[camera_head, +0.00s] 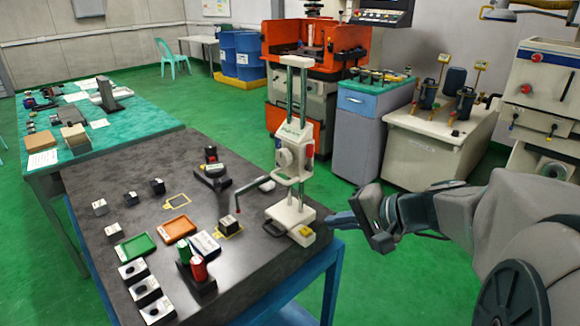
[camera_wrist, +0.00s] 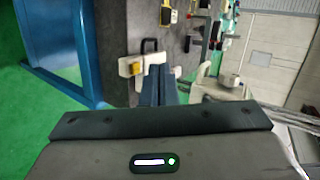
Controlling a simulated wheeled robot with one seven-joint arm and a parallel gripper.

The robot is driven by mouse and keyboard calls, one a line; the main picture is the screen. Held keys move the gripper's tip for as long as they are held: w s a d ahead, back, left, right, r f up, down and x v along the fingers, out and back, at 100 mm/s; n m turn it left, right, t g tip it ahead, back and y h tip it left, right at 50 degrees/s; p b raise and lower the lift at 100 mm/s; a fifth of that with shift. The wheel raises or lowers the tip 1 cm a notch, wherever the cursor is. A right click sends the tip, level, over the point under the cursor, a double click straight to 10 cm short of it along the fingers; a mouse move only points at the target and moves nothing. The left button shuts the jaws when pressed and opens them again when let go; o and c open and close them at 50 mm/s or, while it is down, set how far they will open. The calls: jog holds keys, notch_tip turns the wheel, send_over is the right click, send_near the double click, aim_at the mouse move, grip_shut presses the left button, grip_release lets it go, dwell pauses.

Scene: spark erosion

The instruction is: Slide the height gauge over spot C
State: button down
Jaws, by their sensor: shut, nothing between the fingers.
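The height gauge (camera_head: 291,158) stands upright near the right edge of the dark stone table, with a white base (camera_head: 280,212), two columns and a thin arm reaching left. In the wrist view its base (camera_wrist: 128,66) is just beyond my fingertips. My gripper (camera_head: 330,219) is shut and empty, low beside the right side of the base; I cannot tell whether it touches. It also shows in the wrist view (camera_wrist: 160,70). A yellow outline (camera_head: 177,201) lies bare on the table. No letter C is legible.
Left on the stone table (camera_head: 110,185) are several small blocks, a green tray (camera_head: 135,248), an orange tray (camera_head: 177,229) and a stand with red and green cylinders (camera_head: 197,270).

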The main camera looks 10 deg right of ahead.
jog(key=w+d+r+m+t, duration=0.2)
jog(key=w+d+t, duration=0.2)
jog(key=d, duration=0.2)
jog(key=p, duration=0.3)
send_near(305, 180)
jog(key=shift+m, duration=0.4)
jog(key=x, duration=0.6)
jog(key=shift+w+a+f, duration=0.1)
jog(key=shift+a, duration=0.05)
jog(key=shift+b, duration=0.35)
